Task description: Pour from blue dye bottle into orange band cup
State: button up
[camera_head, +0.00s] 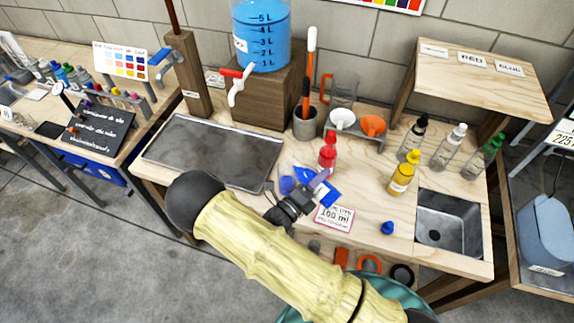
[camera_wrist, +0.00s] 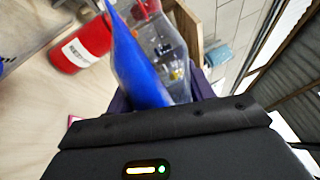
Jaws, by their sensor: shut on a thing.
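My gripper (camera_head: 312,192) is shut on the blue dye bottle (camera_head: 327,190), over the middle of the bench. In the wrist view, the bottle (camera_wrist: 140,58) has a vivid blue part beside a clear part, between my fingers (camera_wrist: 160,95). It looks tilted; its mouth is not clear. A small blue cap (camera_head: 387,228) sits apart on the bench. Another blue patch (camera_head: 287,186) shows left of my gripper; I cannot tell what it is. An orange ring (camera_head: 370,264) at the front edge may be the orange band cup; my arm hides much there.
A red dye bottle (camera_head: 327,152) stands just behind my gripper. A yellow bottle (camera_head: 403,172) and several others stand at right, near a sink (camera_head: 447,220). A "100 ml" card (camera_head: 335,217) lies in front. A metal tray (camera_head: 213,150) at left looks empty.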

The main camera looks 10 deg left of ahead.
jog(key=shift+w+r+n+p, duration=0.15)
jog(key=shift+r+n+p, duration=0.2)
jog(key=shift+n+p, duration=0.1)
dwell(0.5)
jog(key=shift+s+a+r, duration=0.1)
jog(key=shift+s, duration=0.1)
jog(key=shift+w, duration=0.2)
jog(key=f+m+b, duration=0.2)
jog(key=b, duration=0.1)
jog(key=shift+s+d+f, duration=0.15)
jog(key=shift+s+d, duration=0.05)
jog(key=shift+d, duration=0.15)
jog(key=shift+w+a+f+m+g+b, duration=0.1)
jog(key=shift+f+m+g+b, duration=0.4)
jog(key=shift+m, duration=0.65)
jog(key=shift+t+h, duration=0.3)
